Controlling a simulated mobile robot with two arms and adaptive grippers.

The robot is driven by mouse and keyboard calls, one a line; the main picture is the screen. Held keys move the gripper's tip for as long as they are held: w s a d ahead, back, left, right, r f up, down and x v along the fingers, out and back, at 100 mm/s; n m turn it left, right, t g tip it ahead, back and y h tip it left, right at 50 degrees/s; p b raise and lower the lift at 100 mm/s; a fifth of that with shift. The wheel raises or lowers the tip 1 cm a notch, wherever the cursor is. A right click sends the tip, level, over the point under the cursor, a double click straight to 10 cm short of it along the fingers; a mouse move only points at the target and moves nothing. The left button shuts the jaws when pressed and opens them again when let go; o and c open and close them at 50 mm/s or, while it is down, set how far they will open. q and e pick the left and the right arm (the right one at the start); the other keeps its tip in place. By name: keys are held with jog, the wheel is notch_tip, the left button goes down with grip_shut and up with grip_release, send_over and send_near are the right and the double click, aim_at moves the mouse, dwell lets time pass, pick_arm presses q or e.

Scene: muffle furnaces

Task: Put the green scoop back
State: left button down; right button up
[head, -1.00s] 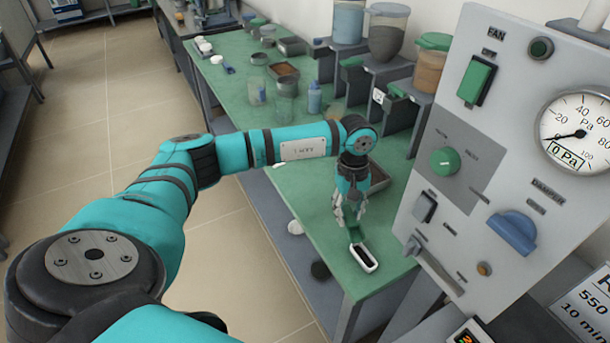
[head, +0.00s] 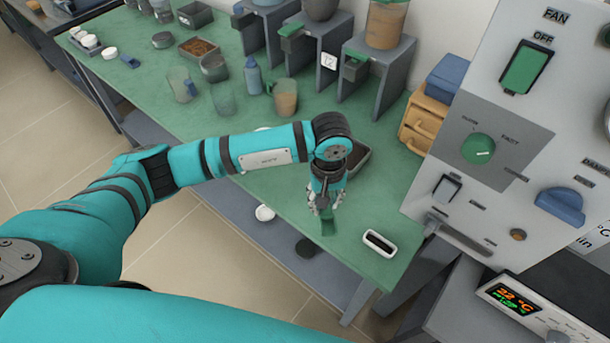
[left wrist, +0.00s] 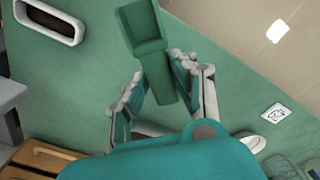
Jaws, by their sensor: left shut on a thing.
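The green scoop (head: 328,226) is in my left gripper (head: 325,210), which is shut on its handle. In the left wrist view the scoop (left wrist: 141,28) points away from the fingers (left wrist: 157,78), and its hollow looks empty. The scoop is above the green bench top, at its front right end; I cannot tell the exact height. A white oblong holder with a dark slot (head: 380,243) lies on the bench to the right of the scoop and apart from it. The holder (left wrist: 50,20) is at the top left in the left wrist view. My right gripper is not in view.
A grey tray (head: 366,178) is behind my gripper. The furnace control panel (head: 505,150) stands close on the right. Wooden drawers (head: 422,125), a beaker (head: 286,98), a blue bottle (head: 253,76) and dispenser stands (head: 376,85) are further back. The bench's front edge is near.

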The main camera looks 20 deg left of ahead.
pick_arm(q)
jog(key=p, duration=0.2)
send_near(308, 181)
jog(key=s+f, duration=0.1)
jog(key=s+d+f, duration=0.1)
jog(key=s+f, duration=0.1)
jog(key=shift+d, duration=0.3)
jog(key=shift+w+a+f, duration=0.1)
jog(key=shift+w+a, duration=0.35)
jog(key=shift+a+f+p, duration=0.1)
jog(key=shift+f+p, duration=0.2)
jog(key=shift+p, duration=0.1)
notch_tip(308, 181, down, 3)
jog(key=shift+w+r+p, duration=0.1)
jog(key=shift+w+p, duration=0.05)
jog(key=shift+p, duration=0.3)
jog(key=shift+f, duration=0.3)
jog(key=c, duration=1)
grip_release()
jog(key=shift+c, duration=0.2)
